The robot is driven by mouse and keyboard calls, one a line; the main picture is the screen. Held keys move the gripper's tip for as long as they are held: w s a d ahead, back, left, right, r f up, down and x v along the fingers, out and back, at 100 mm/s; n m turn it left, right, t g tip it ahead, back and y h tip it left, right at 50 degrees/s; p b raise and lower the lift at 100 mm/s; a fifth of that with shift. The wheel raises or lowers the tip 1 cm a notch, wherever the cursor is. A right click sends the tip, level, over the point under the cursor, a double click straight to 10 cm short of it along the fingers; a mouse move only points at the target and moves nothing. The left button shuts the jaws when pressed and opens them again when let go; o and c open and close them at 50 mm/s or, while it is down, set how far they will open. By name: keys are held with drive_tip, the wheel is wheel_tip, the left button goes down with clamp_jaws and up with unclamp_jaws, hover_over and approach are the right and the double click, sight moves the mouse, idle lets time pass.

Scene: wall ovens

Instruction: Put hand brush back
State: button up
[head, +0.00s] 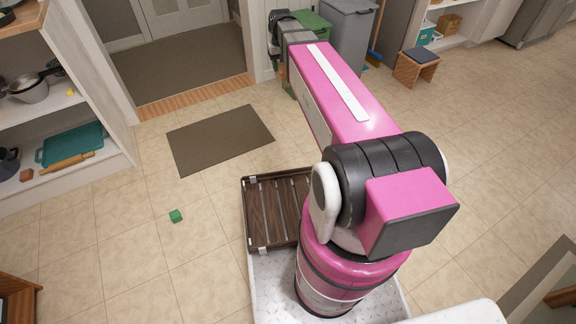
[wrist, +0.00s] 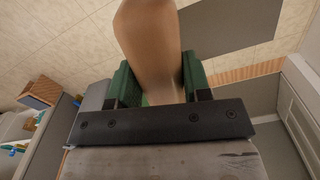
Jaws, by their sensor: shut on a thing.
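In the wrist view, my gripper (wrist: 157,82) is shut on a smooth brown piece, taken to be the hand brush (wrist: 148,40). The piece runs up and out of the top of the wrist view, between the two green-and-black fingers. No bristles show, so I cannot tell which end is held. In the head view, my pink arm reaches away toward the bins at the top.
Shelves (head: 60,120) stand at left.

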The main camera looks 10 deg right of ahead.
drive_tip(key=w+a+f+n, duration=0.1)
drive_tip(key=w+a+f, duration=0.15)
drive_tip(key=f, duration=0.95)
drive_tip(key=w+a+f, duration=0.2)
drive_tip(key=w+f, duration=0.1)
drive_tip(key=f, duration=0.9)
drive_tip(key=s+a+f+n, duration=0.1)
drive_tip(key=s+a+f, duration=0.1)
drive_tip(key=f, duration=1.1)
drive_tip(key=s+a+f+n, duration=0.1)
drive_tip(key=s+a+f, duration=0.1)
drive_tip(key=f, duration=1.1)
drive_tip(key=shift+w+d+f, duration=0.3)
drive_tip(key=shift+d+f, duration=1.5)
drive_tip(key=shift+d, duration=0.1)
drive_tip(key=shift+w+d+f, duration=0.35)
drive_tip(key=shift+d+f, duration=1.5)
drive_tip(key=shift+d, duration=0.05)
drive_tip(key=shift+w+d+f, duration=0.3)
drive_tip(key=shift+d+f, duration=1.5)
drive_tip(key=shift+d, duration=0.1)
drive_tip(key=shift+f, duration=0.15)
drive_tip(key=o, duration=0.9)
